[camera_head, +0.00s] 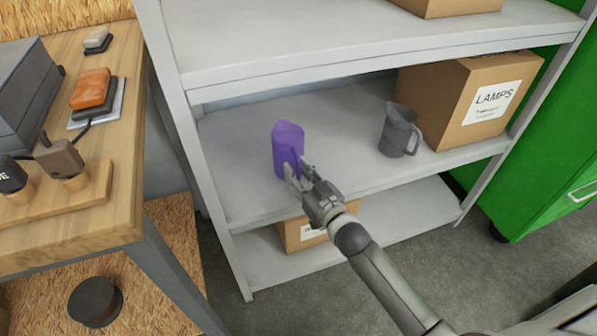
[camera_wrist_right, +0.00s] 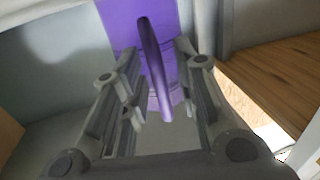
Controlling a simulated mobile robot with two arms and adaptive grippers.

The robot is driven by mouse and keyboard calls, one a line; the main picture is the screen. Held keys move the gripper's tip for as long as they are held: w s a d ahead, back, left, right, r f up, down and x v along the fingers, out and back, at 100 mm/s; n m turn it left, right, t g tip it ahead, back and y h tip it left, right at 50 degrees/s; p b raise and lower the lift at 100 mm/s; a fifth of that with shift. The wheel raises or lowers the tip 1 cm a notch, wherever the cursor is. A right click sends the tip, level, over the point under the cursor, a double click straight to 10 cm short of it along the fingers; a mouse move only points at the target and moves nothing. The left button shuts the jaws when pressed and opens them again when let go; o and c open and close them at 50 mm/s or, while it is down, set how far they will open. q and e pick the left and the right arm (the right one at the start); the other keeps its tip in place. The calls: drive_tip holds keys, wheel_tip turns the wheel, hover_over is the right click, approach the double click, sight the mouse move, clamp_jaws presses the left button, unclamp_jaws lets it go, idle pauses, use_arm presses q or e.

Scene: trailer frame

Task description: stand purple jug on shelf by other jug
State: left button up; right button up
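The purple jug (camera_head: 288,149) is upright on or just over the middle shelf (camera_head: 340,110), towards its left end; I cannot tell whether its base touches. My right gripper (camera_head: 297,178) is at the jug's near side. In the right wrist view, the jug (camera_wrist_right: 122,22) fills the top, and its handle (camera_wrist_right: 155,70) runs between the two fingers of the right gripper (camera_wrist_right: 160,85). The fingers stand apart with gaps on both sides of the handle. The other jug (camera_head: 398,130), dark grey, stands upright further right on the same shelf. My left gripper is in neither view.
A cardboard box labelled LAMPS (camera_head: 465,98) stands right of the grey jug. The shelf between the two jugs is clear. A shelf upright (camera_head: 180,110) rises to the left, and the upper shelf (camera_head: 350,50) lies overhead. A wooden workbench (camera_head: 110,215) stands at left.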

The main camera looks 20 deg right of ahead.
drive_tip(key=shift+r, duration=0.25)
drive_tip(key=p+v, duration=0.2)
drive_tip(key=v, duration=1)
drive_tip(key=s+d+f+m+g+h, duration=0.1)
drive_tip(key=s+f+g+h, duration=0.2)
drive_tip(key=s+f+g, duration=0.5)
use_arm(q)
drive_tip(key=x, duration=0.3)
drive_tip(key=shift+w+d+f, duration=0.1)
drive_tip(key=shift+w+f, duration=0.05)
use_arm(e)
drive_tip(key=s+f+g, duration=0.4)
drive_tip(key=s+g, duration=0.2)
drive_tip(key=s, duration=0.5)
drive_tip(key=shift+s+a+h, duration=0.2)
drive_tip(key=shift+a+h, duration=0.05)
drive_tip(key=shift+h, duration=0.15)
